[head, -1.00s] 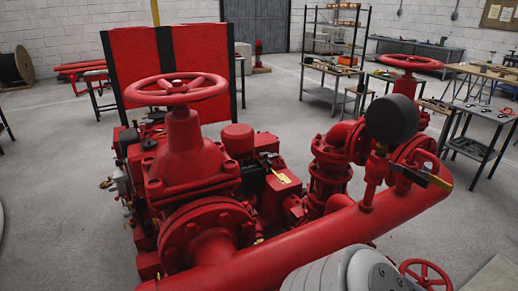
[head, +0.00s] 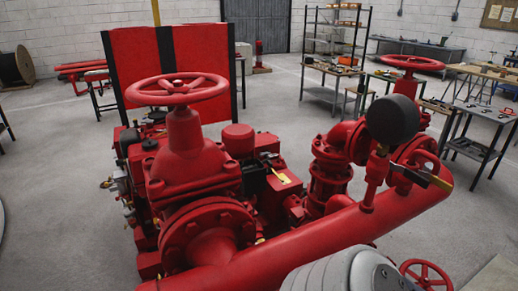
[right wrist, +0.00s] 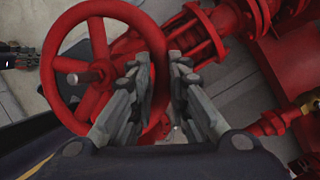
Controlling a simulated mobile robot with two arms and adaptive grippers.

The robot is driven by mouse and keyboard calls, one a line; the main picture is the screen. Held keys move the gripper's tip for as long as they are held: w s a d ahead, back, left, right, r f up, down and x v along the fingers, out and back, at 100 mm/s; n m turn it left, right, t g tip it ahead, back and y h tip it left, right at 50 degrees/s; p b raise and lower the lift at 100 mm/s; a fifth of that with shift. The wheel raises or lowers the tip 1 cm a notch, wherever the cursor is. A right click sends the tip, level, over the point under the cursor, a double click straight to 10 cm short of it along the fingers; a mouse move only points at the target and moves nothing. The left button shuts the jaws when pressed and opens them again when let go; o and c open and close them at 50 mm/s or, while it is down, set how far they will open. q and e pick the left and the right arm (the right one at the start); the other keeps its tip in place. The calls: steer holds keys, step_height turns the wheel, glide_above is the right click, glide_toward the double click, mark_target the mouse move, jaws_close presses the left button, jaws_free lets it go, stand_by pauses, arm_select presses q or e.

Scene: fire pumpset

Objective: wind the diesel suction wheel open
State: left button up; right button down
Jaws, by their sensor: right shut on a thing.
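In the right wrist view my right gripper (right wrist: 158,85) is shut on the rim of a red spoked handwheel (right wrist: 92,36). The rim passes between the two grey fingers. The wheel's hub with a short metal stem shows left of the fingers. In the head view a red handwheel (head: 426,275) shows low at the right, beside my grey arm link, partly cut off by the bottom edge. The right gripper is hidden in that view. I cannot tell for sure that both views show the same wheel. My left gripper is not in view.
A big red handwheel (head: 176,88) tops the near valve, and another (head: 412,62) stands at the back right. A thick red pipe (head: 330,228) crosses in front of the pump. A dark round gauge (head: 392,119) stands above it. Workbenches stand at right.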

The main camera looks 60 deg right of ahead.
steer(key=w+n, duration=0.1)
steer(key=w+n+y, duration=0.1)
steer(key=n, duration=0.1)
steer(key=shift+w+a+g, duration=0.1)
steer(key=shift+a+g, duration=0.2)
steer(key=shift+g, duration=0.1)
steer(key=shift+w+a+n+g+y, duration=0.15)
steer(key=shift+w+a+n+g, duration=0.3)
steer(key=shift+n, duration=0.55)
steer(key=shift+w+a+n+g+y, duration=0.15)
steer(key=shift+w+a+n+g, duration=0.25)
steer(key=shift+n, duration=0.6)
steer(key=shift+w, duration=0.1)
steer(key=c, duration=1.5)
jaws_free()
steer(key=shift+c, duration=0.2)
